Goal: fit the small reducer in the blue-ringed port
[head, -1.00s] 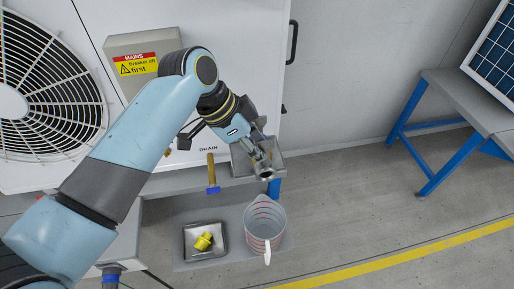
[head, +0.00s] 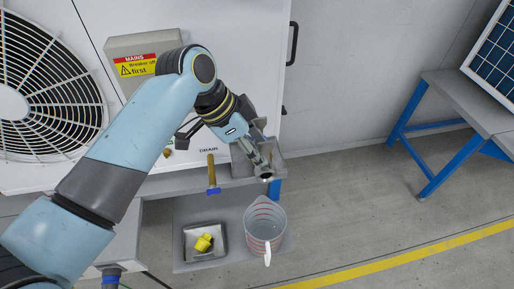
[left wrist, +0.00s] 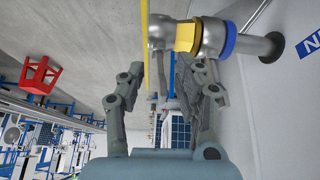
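My left gripper (head: 262,165) is in front of the white cabinet wall, above the right end of the grey shelf. In the head view the arm and gripper hide this port. My right gripper is out of view.
A shallow metal tray (head: 190,258) with a yellow fitting (head: 204,242) and a clear measuring jug (head: 262,228) stand on the lower shelf. A brown bar with a blue end (head: 211,172) juts out left of my gripper. Open floor lies to the right.

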